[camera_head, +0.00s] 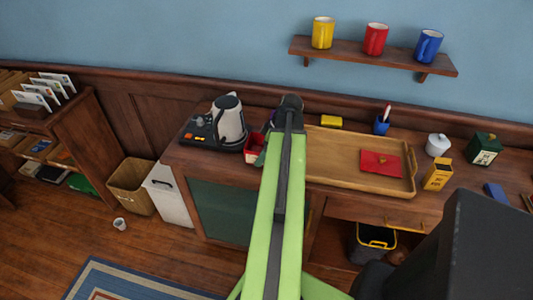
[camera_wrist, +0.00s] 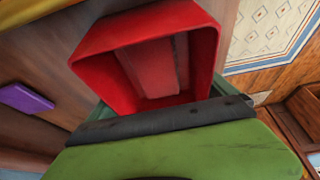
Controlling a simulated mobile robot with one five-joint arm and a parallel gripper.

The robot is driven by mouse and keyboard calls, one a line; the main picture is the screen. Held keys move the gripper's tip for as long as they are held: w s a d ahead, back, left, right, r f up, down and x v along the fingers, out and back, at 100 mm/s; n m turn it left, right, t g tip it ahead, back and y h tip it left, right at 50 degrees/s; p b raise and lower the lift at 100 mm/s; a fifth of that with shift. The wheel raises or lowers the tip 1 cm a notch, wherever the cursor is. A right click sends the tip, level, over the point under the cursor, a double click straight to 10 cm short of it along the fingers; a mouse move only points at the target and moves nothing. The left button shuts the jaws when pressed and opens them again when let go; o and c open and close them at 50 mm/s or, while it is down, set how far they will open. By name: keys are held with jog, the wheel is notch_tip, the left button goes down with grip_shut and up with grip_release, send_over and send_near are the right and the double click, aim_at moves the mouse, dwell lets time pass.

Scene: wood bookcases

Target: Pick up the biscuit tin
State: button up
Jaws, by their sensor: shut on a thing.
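A red open-topped box (camera_wrist: 150,50) fills the upper middle of the wrist view, tilted, its hollow inside facing the camera. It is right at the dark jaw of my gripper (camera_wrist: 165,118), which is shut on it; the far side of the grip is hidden. In the head view the red box (camera_head: 252,146) shows beside the far end of my green arm, near the tray's left end. My gripper is mostly hidden there by the arm. I cannot tell from its look whether this box is the biscuit tin. A green tin-like box (camera_head: 484,150) with a pale front stands at the right.
A kettle (camera_head: 229,122) stands left of the red box. A wooden tray (camera_head: 335,178) holding a red flat item lies to the right. A yellow box (camera_head: 438,175) and white pot (camera_head: 438,145) stand beyond it. A mug shelf (camera_head: 390,58) hangs above.

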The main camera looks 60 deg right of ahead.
jog(key=c, duration=0.4)
jog(key=shift+o, duration=0.2)
notch_tip(320, 180, up, 10)
jog(key=p, duration=1)
